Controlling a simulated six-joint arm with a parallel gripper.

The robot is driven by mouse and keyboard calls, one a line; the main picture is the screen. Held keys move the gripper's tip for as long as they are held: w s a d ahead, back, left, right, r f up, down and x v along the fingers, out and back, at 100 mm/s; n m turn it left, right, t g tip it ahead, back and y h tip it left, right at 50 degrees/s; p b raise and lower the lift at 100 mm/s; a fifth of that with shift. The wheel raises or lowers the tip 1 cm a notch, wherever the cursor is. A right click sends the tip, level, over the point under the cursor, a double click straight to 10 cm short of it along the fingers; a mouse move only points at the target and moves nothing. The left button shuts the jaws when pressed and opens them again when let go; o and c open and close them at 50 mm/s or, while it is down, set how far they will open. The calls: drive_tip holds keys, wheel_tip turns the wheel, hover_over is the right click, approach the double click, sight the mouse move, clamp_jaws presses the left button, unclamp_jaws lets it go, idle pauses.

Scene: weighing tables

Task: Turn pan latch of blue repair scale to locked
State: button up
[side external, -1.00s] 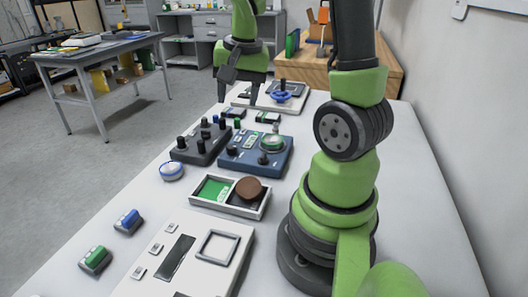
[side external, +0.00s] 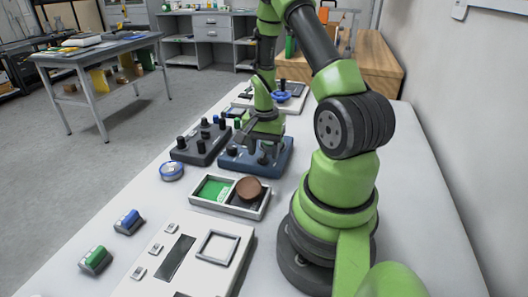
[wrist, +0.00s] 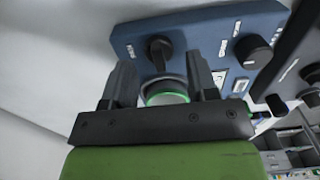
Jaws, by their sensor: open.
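The blue box-shaped unit (side external: 228,159), which looks like the blue repair scale, sits mid-table and is partly covered by my gripper in the side view. In the wrist view its blue panel (wrist: 200,27) carries a black knob (wrist: 158,50) near one end and a second black knob (wrist: 253,50) to the right. A round part with a green rim (wrist: 168,96) shows between my fingers. My gripper (wrist: 161,64) is open, its fingertips apart either side of the first knob's line; contact cannot be told. In the side view my gripper (side external: 257,143) is over the unit. The labels are too small to read.
A dark grey box with several knobs (side external: 201,151) stands close to the left. A framed tray (side external: 230,209) with a brown round piece (side external: 249,189) lies in front. A round blue-and-white piece (side external: 172,171) is at the left. A board with a blue handwheel (side external: 282,96) stands behind.

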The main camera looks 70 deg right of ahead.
drive_tip(key=shift+f, duration=0.6)
drive_tip(key=c, duration=0.8)
drive_tip(key=shift+c, duration=0.2)
